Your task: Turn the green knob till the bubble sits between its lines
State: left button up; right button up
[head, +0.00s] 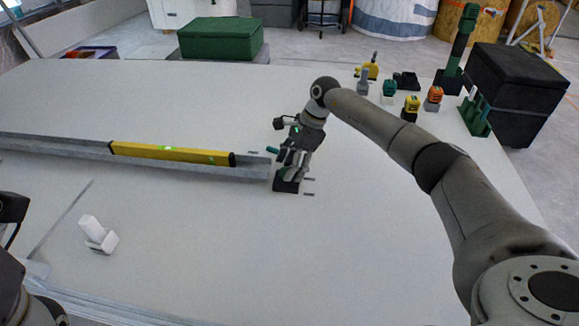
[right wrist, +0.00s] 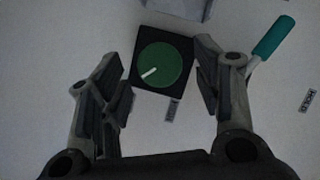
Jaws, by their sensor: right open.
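The green knob (right wrist: 162,63) is round with a white pointer mark that points to the lower left in the right wrist view. It sits on a black square base (head: 286,185), partly hidden by my gripper in the head view. My right gripper (right wrist: 160,75) is open, with one finger on each side of the base. Contact cannot be told. A yellow spirit level (head: 172,153) lies along a long grey rail (head: 60,150); its green vials show, but the bubble and lines are too small to read. My left gripper is not in view; dark parts of my left arm show at the left edge.
A teal-handled lever (right wrist: 272,37) stands close to the right finger, near a label reading HOLD (right wrist: 308,100). A white block-shaped piece (head: 98,236) lies at the front left. Several tools and a black case (head: 515,90) stand at the back right. The front middle is clear.

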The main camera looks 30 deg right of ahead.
jog(key=v, duration=1.1)
jog(key=shift+r, duration=0.1)
jog(key=shift+r, duration=0.1)
